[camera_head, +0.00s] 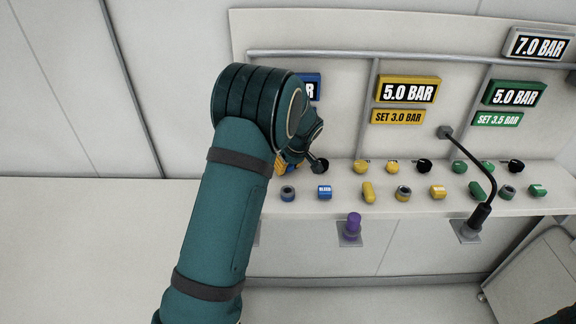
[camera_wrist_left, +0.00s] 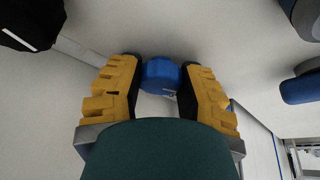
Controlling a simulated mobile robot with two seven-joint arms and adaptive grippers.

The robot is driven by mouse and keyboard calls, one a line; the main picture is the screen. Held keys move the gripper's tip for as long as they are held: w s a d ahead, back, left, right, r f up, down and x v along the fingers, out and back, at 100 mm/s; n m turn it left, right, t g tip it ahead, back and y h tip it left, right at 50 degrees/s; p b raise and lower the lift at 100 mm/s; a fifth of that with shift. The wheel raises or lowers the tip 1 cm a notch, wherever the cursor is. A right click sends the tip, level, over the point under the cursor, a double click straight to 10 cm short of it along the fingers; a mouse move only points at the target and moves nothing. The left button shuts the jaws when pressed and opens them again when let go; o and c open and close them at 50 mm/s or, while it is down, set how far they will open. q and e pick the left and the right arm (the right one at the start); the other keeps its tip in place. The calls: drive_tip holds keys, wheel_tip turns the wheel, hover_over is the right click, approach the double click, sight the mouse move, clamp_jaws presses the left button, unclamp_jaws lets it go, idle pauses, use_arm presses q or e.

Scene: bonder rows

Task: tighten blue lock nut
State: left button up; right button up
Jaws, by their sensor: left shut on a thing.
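My left gripper (camera_head: 283,167) reaches down to the panel shelf at the left end of the blue group. Its arm hides part of that group in the head view. In the left wrist view the yellow fingers of this gripper (camera_wrist_left: 161,82) are closed on both sides of a blue rounded, faceted piece, which looks like the blue lock nut (camera_wrist_left: 160,74). The nut itself is hidden behind the gripper in the head view. My right gripper is not in view.
Close by stand a black knob (camera_head: 321,166), a blue-ringed knob (camera_head: 288,194) and a blue BLEED button (camera_head: 325,192). Yellow and green control groups continue to the right. A purple knob (camera_head: 352,226) and a black lever (camera_head: 484,212) stand in front. The blue display (camera_head: 314,88) is partly covered.

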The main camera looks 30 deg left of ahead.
use_arm(q)
drive_tip(key=m+t+b, duration=0.1)
drive_tip(key=m, duration=0.3)
drive_tip(key=shift+s+f+h, duration=0.1)
drive_tip(key=shift+h, duration=0.3)
drive_tip(key=m, duration=0.2)
drive_tip(key=m+t+h, duration=0.1)
drive_tip(key=m, duration=0.1)
drive_tip(key=shift+m+h, duration=0.3)
drive_tip(key=m+h+p, duration=0.1)
drive_tip(key=m, duration=0.1)
drive_tip(key=m+h, duration=0.1)
drive_tip(key=m, duration=0.2)
drive_tip(key=shift+t+p, duration=0.3)
drive_tip(key=shift+p, duration=0.1)
drive_tip(key=m+h+p, duration=0.1)
drive_tip(key=m, duration=0.3)
drive_tip(key=shift+d+m+g+h+p, duration=0.1)
drive_tip(key=shift+m+g+h+p, duration=0.25)
drive_tip(key=shift+m, duration=0.75)
drive_tip(key=shift+m+g+h+p, duration=0.1)
drive_tip(key=shift+m+g+h, duration=0.15)
drive_tip(key=shift+m+h, duration=0.6)
drive_tip(key=shift+m, duration=0.35)
drive_tip(key=o, duration=1.2)
drive_tip(key=shift+y, duration=0.3)
